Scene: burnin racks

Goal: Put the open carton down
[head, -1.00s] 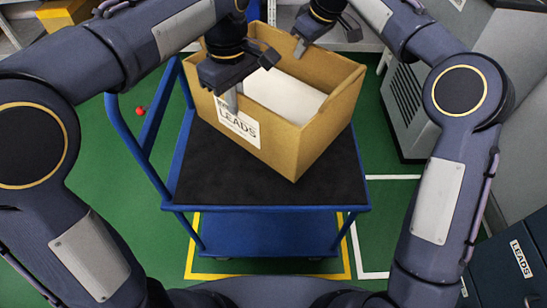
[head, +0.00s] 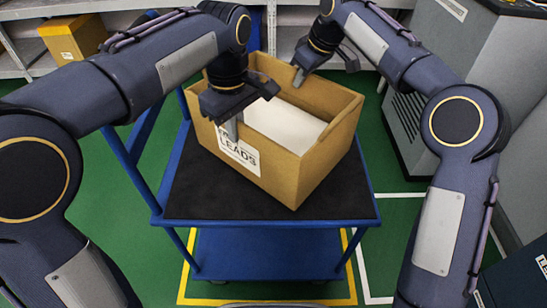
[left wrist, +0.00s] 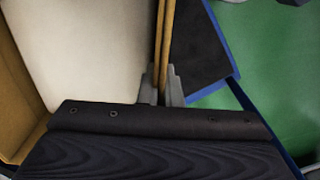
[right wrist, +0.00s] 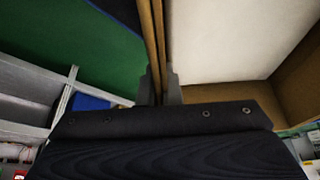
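The open carton (head: 295,177) is a brown box with a white "LEADS" label and white contents (head: 285,125) inside. It appears over the black top (head: 200,200) of a blue cart; I cannot tell whether it touches. My left gripper (head: 232,130) is shut on the carton's left wall, which also shows between the fingers in the left wrist view (left wrist: 163,85). My right gripper (head: 300,76) is at the far wall, and the right wrist view (right wrist: 157,88) shows that wall pinched between its fingers.
The blue cart (head: 265,222) has a lower shelf (head: 265,253) and a handle frame on the left. A grey machine (head: 405,120) stands at the right. Shelving with another carton (head: 72,38) is at the back left. A dark "LEADS" box (head: 520,270) is at the lower right.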

